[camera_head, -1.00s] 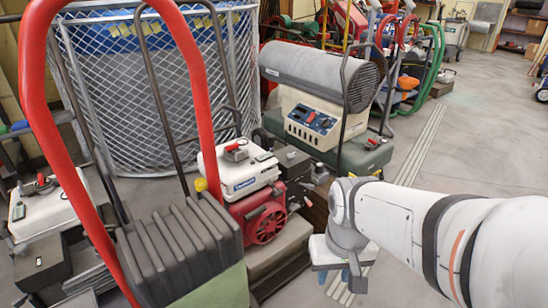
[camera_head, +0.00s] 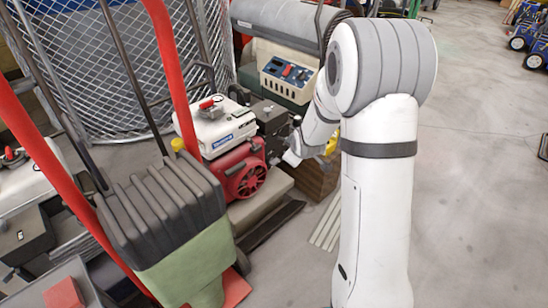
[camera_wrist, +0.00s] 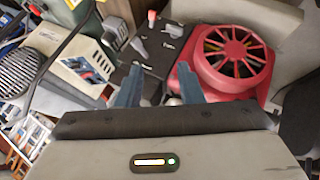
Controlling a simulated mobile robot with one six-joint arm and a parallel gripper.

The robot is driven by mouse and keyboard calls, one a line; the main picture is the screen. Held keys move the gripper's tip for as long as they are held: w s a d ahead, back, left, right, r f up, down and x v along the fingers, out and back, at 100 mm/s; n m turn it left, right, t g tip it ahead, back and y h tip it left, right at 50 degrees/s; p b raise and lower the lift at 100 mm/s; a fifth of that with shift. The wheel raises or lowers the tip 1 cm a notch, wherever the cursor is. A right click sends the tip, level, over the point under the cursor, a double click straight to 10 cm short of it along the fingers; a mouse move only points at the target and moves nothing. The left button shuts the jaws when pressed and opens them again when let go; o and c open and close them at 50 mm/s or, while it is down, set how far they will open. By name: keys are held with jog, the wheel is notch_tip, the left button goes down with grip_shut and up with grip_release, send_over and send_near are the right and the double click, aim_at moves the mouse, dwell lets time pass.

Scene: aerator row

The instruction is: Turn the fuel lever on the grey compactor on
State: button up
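The small engine machine with a white tank (camera_head: 222,128) and a red starter cover (camera_head: 240,172) sits on a grey base (camera_head: 262,203) in the head view; I take it for the compactor. In the wrist view its red starter cover (camera_wrist: 232,55) is right of a black panel (camera_wrist: 148,62). The panel carries small grey levers, one upper (camera_wrist: 173,28) and one lower left (camera_wrist: 138,46); I cannot tell which is the fuel lever. My gripper (camera_wrist: 158,86) is open, its two blue fingers apart in front of the panel, with nothing between them.
A heater with a control panel (camera_head: 288,72) stands behind the engine. A green machine with grey bellows (camera_head: 165,210) and a red handle (camera_head: 172,70) stands in front at the left. A wire mesh cage (camera_head: 110,60) is behind.

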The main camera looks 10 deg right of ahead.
jog(key=w+f+n+t+y, duration=0.2)
jog(key=w+f+n+t, duration=0.3)
jog(key=w+f, duration=0.55)
jog(key=n+t+y, duration=0.2)
jog(key=n+t, duration=0.2)
jog(key=n, duration=0.3)
send_near(274, 161)
jog(key=b+x, duration=0.1)
jog(key=x, duration=0.3)
jog(key=f+b+x, duration=0.1)
jog(key=x, duration=0.1)
jog(key=shift+w+b, duration=0.2)
jog(key=shift+b, duration=0.15)
jog(key=shift+w+r, duration=0.1)
jog(key=shift+w, duration=0.5)
